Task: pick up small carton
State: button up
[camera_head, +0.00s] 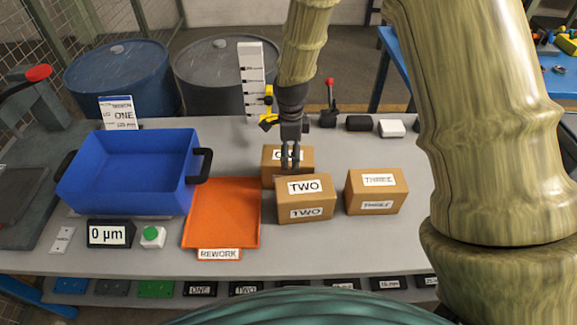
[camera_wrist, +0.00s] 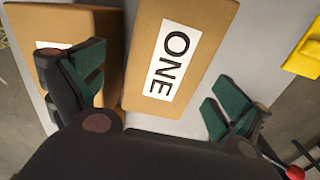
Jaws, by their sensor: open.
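Three brown cartons stand on the grey bench, labelled ONE (camera_head: 270,178), TWO (camera_head: 304,205) and THREE (camera_head: 376,192). Carton ONE is partly hidden behind carton TWO and my gripper (camera_head: 290,160). My gripper points down over carton ONE, fingers apart and empty. In the wrist view, carton ONE (camera_wrist: 205,25) lies between the two green-padded fingers of my gripper (camera_wrist: 155,84), its label slanted. The left finger overlaps a neighbouring carton (camera_wrist: 75,25); the right finger is over bare bench. I cannot tell how high the fingertips are above carton ONE.
An orange REWORK tray (camera_head: 222,215) lies left of the cartons, with a blue bin (camera_head: 128,180) beyond it. A white graduated post (camera_head: 251,75), a red-topped lever (camera_head: 329,100), and black (camera_head: 359,123) and white (camera_head: 391,128) blocks stand behind.

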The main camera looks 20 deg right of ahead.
jog(key=shift+w+f, duration=0.75)
jog(key=shift+f, duration=0.35)
jog(key=shift+s+a+f+p, duration=0.15)
jog(key=shift+s+p, duration=0.35)
jog(key=f, duration=0.1)
jog(key=f+p, duration=0.1)
jog(key=shift+w+a+f, duration=0.2)
jog(key=shift+w+f, duration=0.15)
jog(key=shift+f, duration=0.05)
jog(key=shift+s+f+p, duration=0.2)
jog(key=shift+f+p, duration=0.15)
jog(key=shift+f, duration=0.35)
jog(key=shift+w+f, duration=0.1)
jog(key=shift+f, duration=0.1)
jog(key=c, duration=1.9)
jog(key=shift+r, duration=0.1)
jog(key=shift+c, duration=0.5)
